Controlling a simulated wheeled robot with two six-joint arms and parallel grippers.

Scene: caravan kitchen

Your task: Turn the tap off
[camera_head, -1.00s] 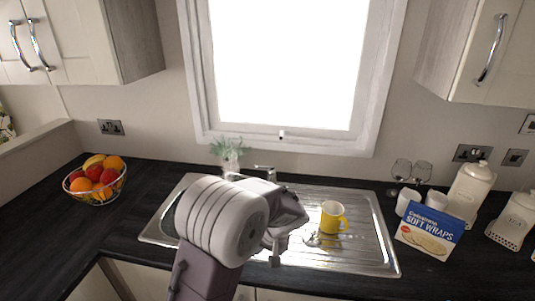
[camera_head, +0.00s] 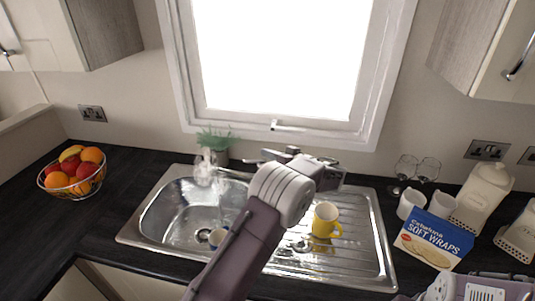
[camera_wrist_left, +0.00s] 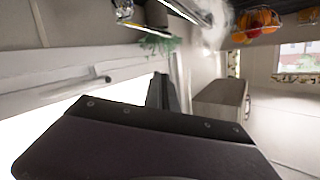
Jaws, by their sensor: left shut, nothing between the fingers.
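The chrome tap (camera_head: 290,155) stands behind the sink, and its spout reaches left over the bowl. Whitish water or spray (camera_head: 205,172) shows at the spout's end. In the left wrist view the picture is turned over: part of the tap (camera_wrist_left: 124,9) is at the top, with blurred spray (camera_wrist_left: 214,28) to its right. My left gripper (camera_head: 332,178) is shut and empty, just right of the tap and above the drainer's back edge. Its dark fingers (camera_wrist_left: 163,94) also show in the left wrist view. Contact with the tap cannot be told. My right gripper is not in view.
A plant (camera_head: 213,142) stands behind the spout. A wraps box (camera_head: 432,240), white cups and two glasses are right. A fruit basket (camera_head: 75,192) is left.

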